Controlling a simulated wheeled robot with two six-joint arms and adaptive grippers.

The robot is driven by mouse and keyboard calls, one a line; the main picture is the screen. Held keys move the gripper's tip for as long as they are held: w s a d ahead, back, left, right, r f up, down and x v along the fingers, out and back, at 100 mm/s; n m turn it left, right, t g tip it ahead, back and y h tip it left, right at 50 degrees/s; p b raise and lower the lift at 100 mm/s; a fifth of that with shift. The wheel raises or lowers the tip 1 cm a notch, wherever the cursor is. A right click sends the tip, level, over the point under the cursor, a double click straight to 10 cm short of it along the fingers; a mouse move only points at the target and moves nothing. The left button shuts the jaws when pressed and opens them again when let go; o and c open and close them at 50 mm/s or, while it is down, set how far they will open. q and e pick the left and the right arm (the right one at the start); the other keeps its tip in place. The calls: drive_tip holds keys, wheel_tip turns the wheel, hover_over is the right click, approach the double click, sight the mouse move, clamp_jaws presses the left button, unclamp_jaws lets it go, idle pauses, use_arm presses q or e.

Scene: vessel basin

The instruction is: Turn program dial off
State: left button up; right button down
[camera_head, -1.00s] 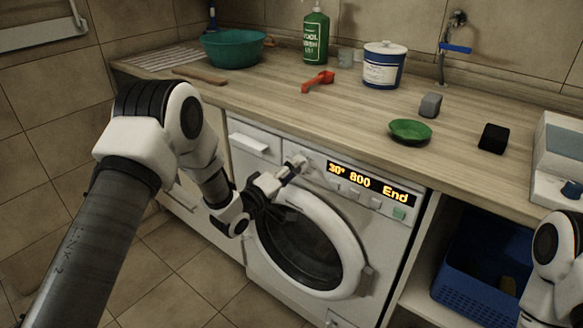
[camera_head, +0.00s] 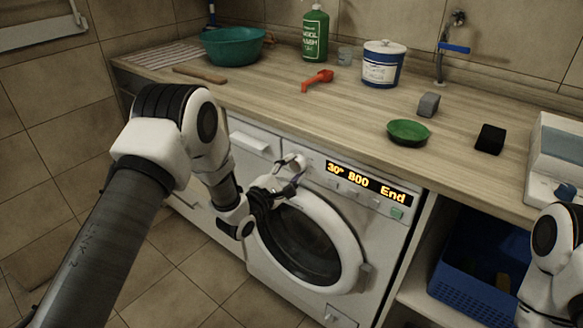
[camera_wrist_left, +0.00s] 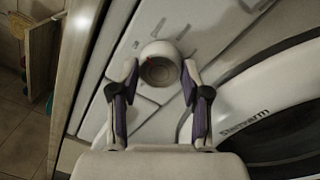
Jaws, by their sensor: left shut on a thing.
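The program dial (camera_head: 291,163) is a round pale knob on the white washing machine's (camera_head: 345,225) front panel, left of the lit display (camera_head: 367,183), which reads "30° 800 End". In the left wrist view the dial (camera_wrist_left: 160,66) sits between my fingertips, with a small red mark at its upper left. My left gripper (camera_head: 288,180) is at the dial, and in the wrist view its two fingers (camera_wrist_left: 160,76) stand on either side of it, shut on it. The dial's base is partly hidden by the fingers. My right gripper is out of view; only part of that arm shows.
The round door (camera_head: 356,243) lies just below the dial. The worktop above holds a green bowl (camera_head: 408,131), a red scoop (camera_head: 318,80) and a blue-and-white tub (camera_head: 381,70). A blue basket (camera_head: 463,292) sits in the opening to the right.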

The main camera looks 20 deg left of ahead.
use_arm(q)
drive_tip(key=n+p, duration=0.1)
drive_tip(key=n, duration=0.4)
drive_tip(key=shift+y, duration=0.4)
drive_tip(key=o, duration=1.1)
drive_tip(key=shift+o, duration=0.2)
drive_tip(key=v, duration=1.2)
